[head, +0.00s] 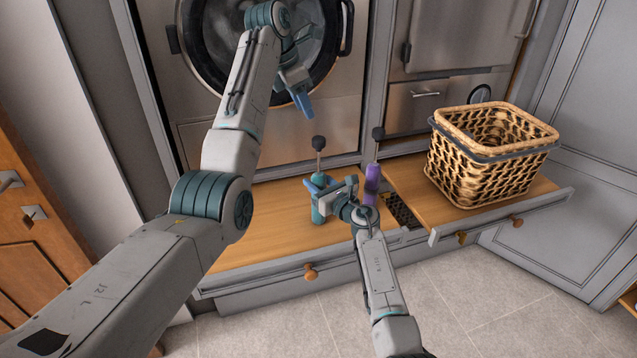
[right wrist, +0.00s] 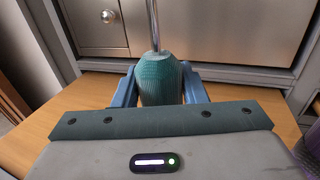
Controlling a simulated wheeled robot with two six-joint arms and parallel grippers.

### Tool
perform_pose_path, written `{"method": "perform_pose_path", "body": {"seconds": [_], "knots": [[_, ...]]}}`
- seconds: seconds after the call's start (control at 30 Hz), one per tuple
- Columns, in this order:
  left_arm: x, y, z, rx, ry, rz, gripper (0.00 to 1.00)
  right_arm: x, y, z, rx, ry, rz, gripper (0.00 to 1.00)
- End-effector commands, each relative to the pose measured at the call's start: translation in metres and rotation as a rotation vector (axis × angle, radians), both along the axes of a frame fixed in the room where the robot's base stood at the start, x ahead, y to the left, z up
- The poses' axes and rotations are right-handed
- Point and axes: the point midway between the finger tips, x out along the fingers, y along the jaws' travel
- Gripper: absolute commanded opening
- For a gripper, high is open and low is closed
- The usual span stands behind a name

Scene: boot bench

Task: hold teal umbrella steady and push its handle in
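The teal umbrella (head: 318,212) stands upright on the wooden bench top, with its thin metal shaft drawn out above the body and a dark knob handle (head: 318,143) on top. My right gripper (head: 320,185) is shut on its body; in the right wrist view the blue fingers touch both sides of the teal umbrella (right wrist: 160,80). The handle is above that view. My left gripper (head: 303,104) is in the air above and slightly left of the handle, apart from it. Its blue fingers look together, with nothing between them.
A purple umbrella (head: 371,188) with its shaft out stands close to the right of the teal one. A dark grated slot (head: 398,210) lies beside it. A wicker basket (head: 480,170) sits on the bench at right. A round-door machine (head: 350,120) stands behind.

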Motion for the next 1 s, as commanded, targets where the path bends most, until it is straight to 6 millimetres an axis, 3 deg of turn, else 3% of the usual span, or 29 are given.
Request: {"method": "perform_pose_path", "body": {"seconds": [0.07, 0.17, 0.27, 0.57, 0.8, 1.0], "knots": [[0.000, 0.000, 0.000, 0.000, 0.000, 0.000, 0.36, 0.000, 0.000, 0.000, 0.000, 0.000, 0.000, 0.09], [0.001, 0.001, -0.003, -0.007, -0.002, -0.003, 0.53, 0.000, 0.000, 0.000, 0.000, 0.000, 0.000, 0.09], [0.004, 0.003, -0.016, -0.043, -0.019, -0.021, 0.53, 0.000, 0.000, 0.000, 0.000, 0.000, 0.000, 0.09], [0.021, 0.028, -0.104, -0.365, -0.232, -0.119, 0.53, 0.000, 0.000, 0.000, 0.000, 0.000, 0.000, 0.09], [0.000, 0.032, -0.119, -0.694, -0.442, -0.013, 0.53, 0.000, 0.000, -0.001, 0.000, 0.001, 0.000, 0.09], [-0.029, 0.047, -0.117, -0.912, -0.561, 0.082, 0.53, 0.000, 0.000, -0.001, 0.000, 0.001, 0.000, 0.09]]}}
